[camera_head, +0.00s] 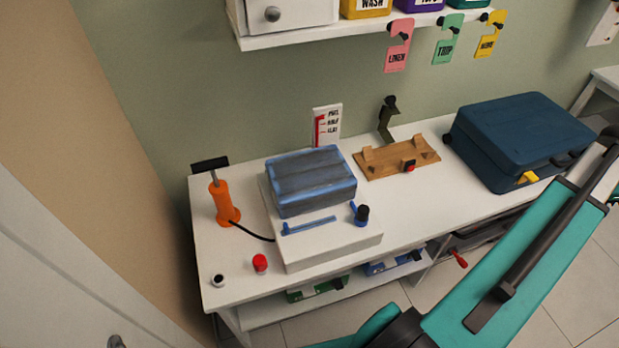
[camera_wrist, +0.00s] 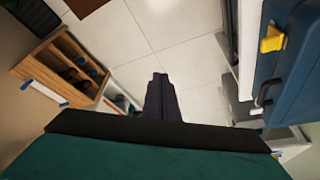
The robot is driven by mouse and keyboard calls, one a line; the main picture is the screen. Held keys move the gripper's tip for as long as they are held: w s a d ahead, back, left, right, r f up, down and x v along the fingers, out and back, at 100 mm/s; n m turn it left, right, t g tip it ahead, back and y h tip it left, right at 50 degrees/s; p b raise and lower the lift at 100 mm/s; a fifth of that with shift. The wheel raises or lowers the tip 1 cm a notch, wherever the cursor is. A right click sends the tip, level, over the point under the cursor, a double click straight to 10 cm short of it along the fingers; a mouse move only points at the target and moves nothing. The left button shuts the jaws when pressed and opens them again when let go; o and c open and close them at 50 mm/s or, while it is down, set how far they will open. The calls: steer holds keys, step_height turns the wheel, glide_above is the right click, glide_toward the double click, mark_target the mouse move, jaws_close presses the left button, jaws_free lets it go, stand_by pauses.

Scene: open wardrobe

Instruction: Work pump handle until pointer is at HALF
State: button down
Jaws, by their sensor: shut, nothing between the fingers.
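The orange pump (camera_head: 224,203) stands upright at the left end of the white bench in the head view. Its black T-shaped pump handle (camera_head: 209,164) sits on a grey rod above the body. A black hose runs from the pump's foot to a white base with a blue-grey block (camera_head: 311,180) on it. Behind the block stands a white gauge card (camera_head: 332,122) with a red strip and several small labels; the pointer's position is too small to read. My gripper (camera_wrist: 159,80) is shut and empty in the wrist view, over the tiled floor, far from the pump.
A red knob (camera_head: 260,263) and a small round cup (camera_head: 217,280) lie near the bench's front left. A wooden stand (camera_head: 397,157) and a blue case (camera_head: 519,137) stand right of the block. A shelf with hanging tags (camera_head: 398,47) overhangs the back. A wooden rack (camera_wrist: 62,62) shows in the wrist view.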

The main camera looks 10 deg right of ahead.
step_height(320, 180, up, 4)
steer(key=shift+r+p, duration=0.25)
steer(key=shift+p, duration=0.8)
steer(key=shift+s, duration=0.1)
